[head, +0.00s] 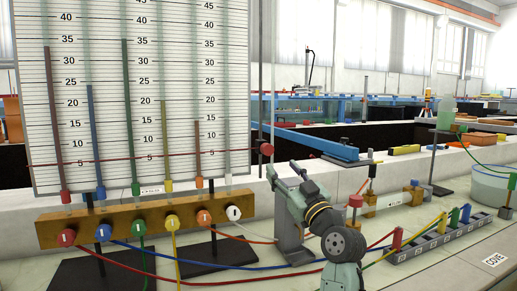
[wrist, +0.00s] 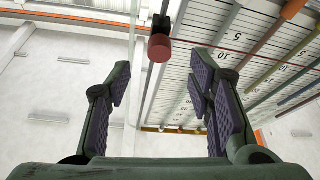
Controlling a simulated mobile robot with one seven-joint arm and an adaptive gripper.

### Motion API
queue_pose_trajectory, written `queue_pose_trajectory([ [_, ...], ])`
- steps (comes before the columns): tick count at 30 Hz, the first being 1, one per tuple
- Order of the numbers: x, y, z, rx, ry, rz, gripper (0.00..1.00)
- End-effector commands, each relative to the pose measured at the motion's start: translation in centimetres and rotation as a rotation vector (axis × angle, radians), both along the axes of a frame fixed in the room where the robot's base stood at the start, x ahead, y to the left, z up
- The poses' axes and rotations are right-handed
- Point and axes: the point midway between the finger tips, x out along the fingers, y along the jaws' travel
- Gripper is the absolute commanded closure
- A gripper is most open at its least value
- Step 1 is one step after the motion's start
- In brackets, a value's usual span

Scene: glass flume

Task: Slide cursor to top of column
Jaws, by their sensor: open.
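The cursor is a thin red line (head: 150,159) across the white scale board (head: 85,120), near the 5 mark. Its red knob (head: 266,149) is at the board's right edge on a thin upright rod (head: 273,80). In the wrist view the red knob (wrist: 160,47) shows between and beyond my fingertips, apart from both pads. My gripper (head: 284,170) is just below and right of the knob in the head view. It is open and empty in the wrist view (wrist: 160,85). The rod's upper end is out of the head view.
Coloured hoses (head: 215,267) run across the bench to a grey labelled block (head: 440,237). A grey stand (head: 292,225) is behind my arm.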

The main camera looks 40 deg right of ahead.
Motion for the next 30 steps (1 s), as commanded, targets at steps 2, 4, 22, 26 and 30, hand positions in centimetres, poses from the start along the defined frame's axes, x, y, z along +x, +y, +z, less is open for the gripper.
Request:
queue_pose_trajectory([
  [2, 0.5, -0.2, 0.4, 0.000, 0.001, 0.001, 0.52],
  [4, 1.4, -0.2, 0.9, 0.001, 0.001, 0.001, 0.52],
  [22, 9.6, -1.5, 4.0, 0.001, 0.000, 0.001, 0.52],
  [26, 9.8, -1.5, 3.9, 0.000, 0.001, 0.000, 0.52],
  [30, 9.8, -1.5, 3.9, 0.000, 0.000, 0.000, 0.52],
])
